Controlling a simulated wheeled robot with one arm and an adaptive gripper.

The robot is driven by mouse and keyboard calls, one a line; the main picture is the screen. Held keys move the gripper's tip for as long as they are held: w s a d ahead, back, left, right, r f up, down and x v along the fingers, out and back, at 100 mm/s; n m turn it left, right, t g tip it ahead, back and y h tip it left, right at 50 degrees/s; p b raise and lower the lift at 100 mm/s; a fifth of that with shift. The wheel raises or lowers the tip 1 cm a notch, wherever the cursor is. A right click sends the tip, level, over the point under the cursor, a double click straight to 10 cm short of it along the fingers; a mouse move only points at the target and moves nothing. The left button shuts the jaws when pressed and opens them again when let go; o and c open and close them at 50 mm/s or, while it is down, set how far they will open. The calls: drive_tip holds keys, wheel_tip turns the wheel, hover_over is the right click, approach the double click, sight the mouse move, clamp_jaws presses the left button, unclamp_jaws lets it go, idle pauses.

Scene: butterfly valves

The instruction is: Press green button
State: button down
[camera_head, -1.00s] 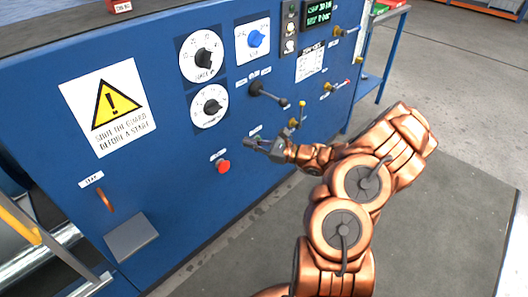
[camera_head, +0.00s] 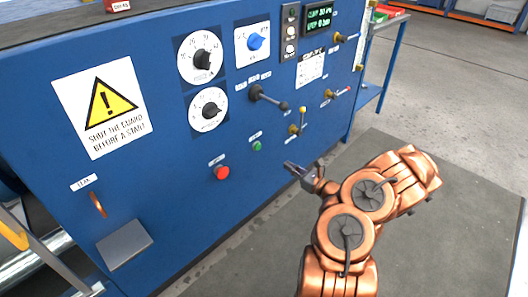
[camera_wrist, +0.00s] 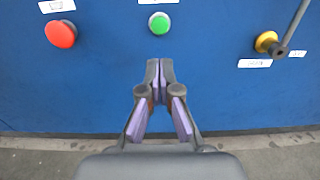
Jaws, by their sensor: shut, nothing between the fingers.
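The green button (camera_head: 257,146) is a small round knob on the blue panel, under a white label, right of the red button (camera_head: 222,172). In the wrist view the green button (camera_wrist: 160,22) is at the top middle, above my fingertips. My gripper (camera_head: 288,165) is shut and empty. In the wrist view its fingertips (camera_wrist: 160,66) meet below the button in the picture and point toward the panel. It is apart from the button, to its lower right in the head view.
A red mushroom button (camera_wrist: 61,34) is at left in the wrist view, and a yellow valve knob (camera_wrist: 267,42) with a lever is at right. A black-handled lever (camera_head: 268,98) sticks out above the green button. Grey floor (camera_head: 430,230) lies clear at right.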

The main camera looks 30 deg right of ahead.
sight(259, 147)
drive_tip(key=b+x, duration=0.2)
drive_tip(key=x, duration=1.1)
drive_tip(key=shift+w+a+f, duration=0.1)
drive_tip(key=shift+w, duration=0.05)
